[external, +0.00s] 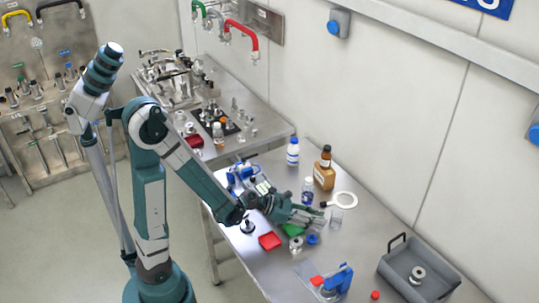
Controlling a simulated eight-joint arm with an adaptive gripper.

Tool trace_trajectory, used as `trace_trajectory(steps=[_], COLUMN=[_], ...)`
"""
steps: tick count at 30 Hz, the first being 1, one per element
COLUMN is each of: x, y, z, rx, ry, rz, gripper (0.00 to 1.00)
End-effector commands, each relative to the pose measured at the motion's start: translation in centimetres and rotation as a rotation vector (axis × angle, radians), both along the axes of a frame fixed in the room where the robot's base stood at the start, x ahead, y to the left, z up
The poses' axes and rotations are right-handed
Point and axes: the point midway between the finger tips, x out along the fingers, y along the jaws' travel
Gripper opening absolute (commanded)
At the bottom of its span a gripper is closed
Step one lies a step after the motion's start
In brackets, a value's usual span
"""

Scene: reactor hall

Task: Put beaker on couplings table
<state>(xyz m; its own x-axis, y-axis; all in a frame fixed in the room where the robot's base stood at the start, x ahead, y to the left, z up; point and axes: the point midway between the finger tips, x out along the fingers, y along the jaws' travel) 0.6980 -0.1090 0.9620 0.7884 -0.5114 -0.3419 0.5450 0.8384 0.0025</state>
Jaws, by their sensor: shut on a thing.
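A clear glass beaker (336,219) is over the near steel table (362,258), at the fingertips of my gripper (323,214). My gripper comes in from the left, lies nearly level and is shut on the beaker. The beaker looks upright; whether its base touches the table I cannot tell. The farther steel table (262,124) bears metal couplings and fittings (218,112), and looks like the couplings table.
Close to my gripper are a small blue-labelled bottle (307,190), a white ring (346,199), a red tray (270,241) and a blue cap (313,239). A brown bottle (324,173) and white bottle (292,152) stand behind. A grey bin (400,262) is at right.

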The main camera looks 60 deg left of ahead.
Motion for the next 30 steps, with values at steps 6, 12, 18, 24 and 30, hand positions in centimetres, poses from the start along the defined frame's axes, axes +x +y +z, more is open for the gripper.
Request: trace_trajectory(steps=[6, 12, 18, 24, 30], x=[0.0, 0.0, 0.0, -0.7, -2.5], y=[0.0, 0.0, 0.0, 0.5, 1.7], z=[-0.1, -0.1, 0.1, 0.6, 1.5], rx=[0.000, 0.000, 0.000, 0.000, 0.000], ry=[0.000, 0.000, 0.000, 0.000, 0.000], rz=[0.000, 0.000, 0.000, 0.002, 0.003], gripper=[0.46, 0.46, 0.46, 0.46, 0.46])
